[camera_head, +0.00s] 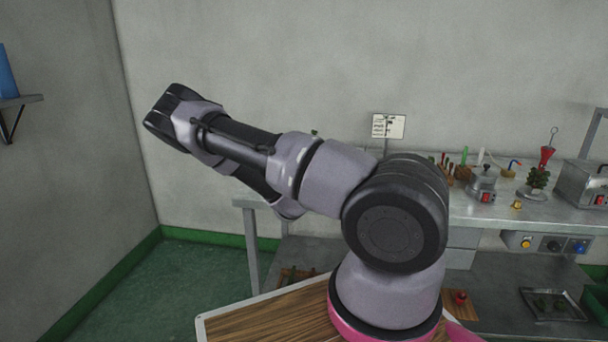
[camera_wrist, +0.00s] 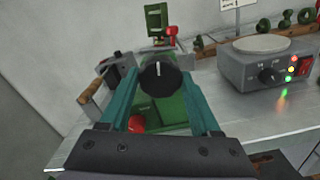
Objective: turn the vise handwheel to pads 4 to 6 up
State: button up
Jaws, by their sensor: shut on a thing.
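The vise handwheel (camera_wrist: 160,80) is a black disc with a white mark pointing up, in the middle of the wrist view. My gripper (camera_wrist: 160,86) has its two teal fingers on the left and right of the handwheel and is shut on it. Green parts (camera_wrist: 172,112), apparently the vise, show between and behind the fingers. A red round part (camera_wrist: 137,124) sits low beside the left finger. No pad numbers can be read. In the head view my arm reaches up and left, and neither my gripper nor the handwheel can be made out.
A grey machine (camera_wrist: 268,72) with a round plate, a dial and lit lamps stands right of the handwheel. A green stand (camera_wrist: 157,18) with a red part is behind. A small device (camera_wrist: 118,70) is at left. The metal bench (camera_head: 470,206) holds several tools at right.

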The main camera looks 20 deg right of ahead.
jog(key=shift+s+f+m, duration=0.1)
jog(key=shift+f+m, duration=0.05)
jog(key=shift+m, duration=16.95)
jog(key=o, duration=1.4)
